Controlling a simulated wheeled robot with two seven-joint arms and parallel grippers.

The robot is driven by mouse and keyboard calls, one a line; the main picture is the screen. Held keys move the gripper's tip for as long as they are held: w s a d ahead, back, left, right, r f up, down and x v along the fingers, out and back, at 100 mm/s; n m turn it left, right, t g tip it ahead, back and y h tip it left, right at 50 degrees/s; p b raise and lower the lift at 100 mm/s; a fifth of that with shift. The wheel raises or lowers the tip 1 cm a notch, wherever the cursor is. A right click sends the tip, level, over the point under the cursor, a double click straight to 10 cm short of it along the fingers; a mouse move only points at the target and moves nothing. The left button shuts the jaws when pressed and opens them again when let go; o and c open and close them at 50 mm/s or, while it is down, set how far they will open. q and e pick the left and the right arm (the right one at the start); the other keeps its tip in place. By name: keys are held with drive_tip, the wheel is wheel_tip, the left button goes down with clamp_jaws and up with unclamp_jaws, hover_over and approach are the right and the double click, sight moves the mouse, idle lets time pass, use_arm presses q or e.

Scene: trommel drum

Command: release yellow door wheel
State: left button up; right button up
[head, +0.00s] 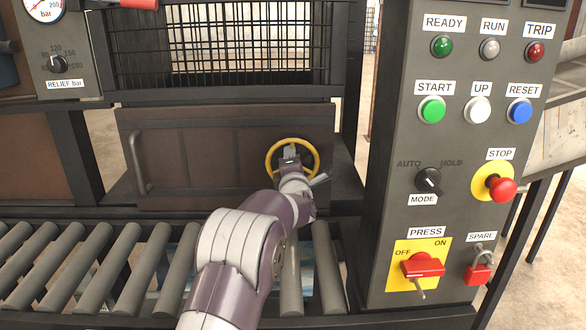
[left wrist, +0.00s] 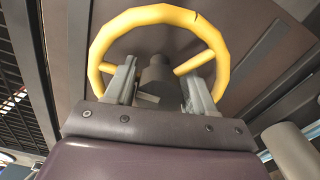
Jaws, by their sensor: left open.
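The yellow door wheel (head: 268,162) sits on the right part of the brown metal door (head: 225,160). It also shows large in the left wrist view (left wrist: 158,14), with a dark hub (left wrist: 155,76) and yellow spokes. My left gripper (head: 290,154) is at the wheel, in front of its middle. In the left wrist view my left gripper (left wrist: 158,88) is open, with one grey finger on each side of the hub, inside the ring. I cannot tell whether the fingers touch the spokes. The lower ring is hidden behind my gripper. My right gripper is not in view.
A vertical door handle (head: 138,162) is at the door's left. A roller conveyor (head: 70,262) runs below. A grey control panel (head: 385,215) with buttons and a red stop button (head: 502,190) stands close on the right. A mesh guard (head: 240,45) is above the door.

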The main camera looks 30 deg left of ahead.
use_arm(q)
drive_tip(key=v, duration=1.2)
drive_tip(key=shift+s+p, duration=0.25)
drive_tip(key=shift+p, duration=0.05)
drive_tip(key=shift+d, duration=0.1)
